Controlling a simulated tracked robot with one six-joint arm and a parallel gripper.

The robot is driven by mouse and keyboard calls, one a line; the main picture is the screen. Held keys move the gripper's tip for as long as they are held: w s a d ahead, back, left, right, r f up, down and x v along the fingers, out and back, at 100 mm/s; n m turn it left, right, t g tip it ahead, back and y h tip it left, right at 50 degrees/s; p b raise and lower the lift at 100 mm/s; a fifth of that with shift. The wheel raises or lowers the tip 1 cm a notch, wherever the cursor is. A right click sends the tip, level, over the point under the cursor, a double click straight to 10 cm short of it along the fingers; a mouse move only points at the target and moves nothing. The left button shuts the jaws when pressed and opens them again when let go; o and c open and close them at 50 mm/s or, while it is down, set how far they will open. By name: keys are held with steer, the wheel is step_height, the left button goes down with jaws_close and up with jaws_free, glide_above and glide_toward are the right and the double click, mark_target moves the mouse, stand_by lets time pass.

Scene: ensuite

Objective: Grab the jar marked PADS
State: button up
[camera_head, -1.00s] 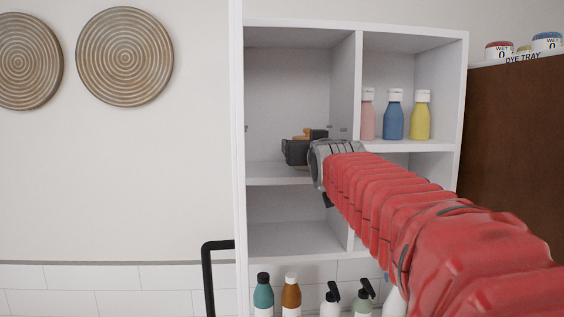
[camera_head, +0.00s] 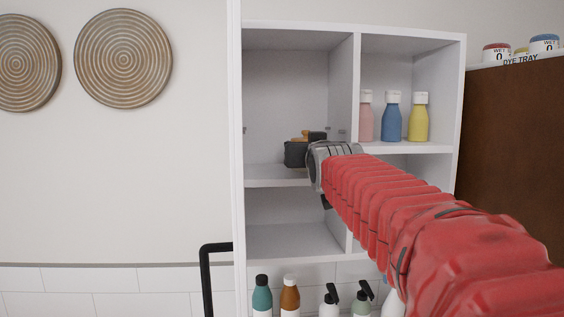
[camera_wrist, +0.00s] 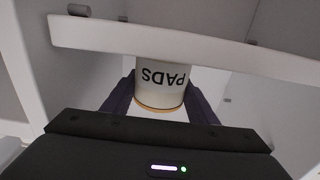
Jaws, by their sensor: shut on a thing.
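The jar marked PADS (camera_wrist: 160,84) is cream with dark lettering and an orange band at one end. It shows in the wrist view between the two dark fingers of my gripper (camera_wrist: 160,108), which is shut on it. The lettering reads upside down there. In the head view my gripper (camera_head: 305,150) is inside the upper left compartment of the white cabinet (camera_head: 238,100). A bit of orange (camera_head: 300,136) shows over the gripper, and the rest of the jar is hidden behind it. I cannot tell whether the jar touches the shelf.
Pink, blue (camera_head: 392,118) and yellow bottles stand in the upper right compartment, close beside my arm. A divider (camera_head: 343,90) separates the compartments. Several bottles (camera_head: 290,295) stand below the cabinet. A dye tray (camera_head: 520,62) with jars sits on the brown cabinet at right.

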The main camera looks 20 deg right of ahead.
steer(key=shift+s+r, duration=0.1)
steer(key=shift+r, duration=0.05)
steer(key=shift+s+r, duration=0.15)
steer(key=shift+r, duration=0.25)
step_height(320, 180, up, 6)
steer(key=shift+f, duration=0.1)
steer(key=s+a, duration=0.2)
steer(key=s, duration=0.7)
steer(key=s+a, duration=0.2)
steer(key=s, duration=0.8)
steer(key=shift+s, duration=0.1)
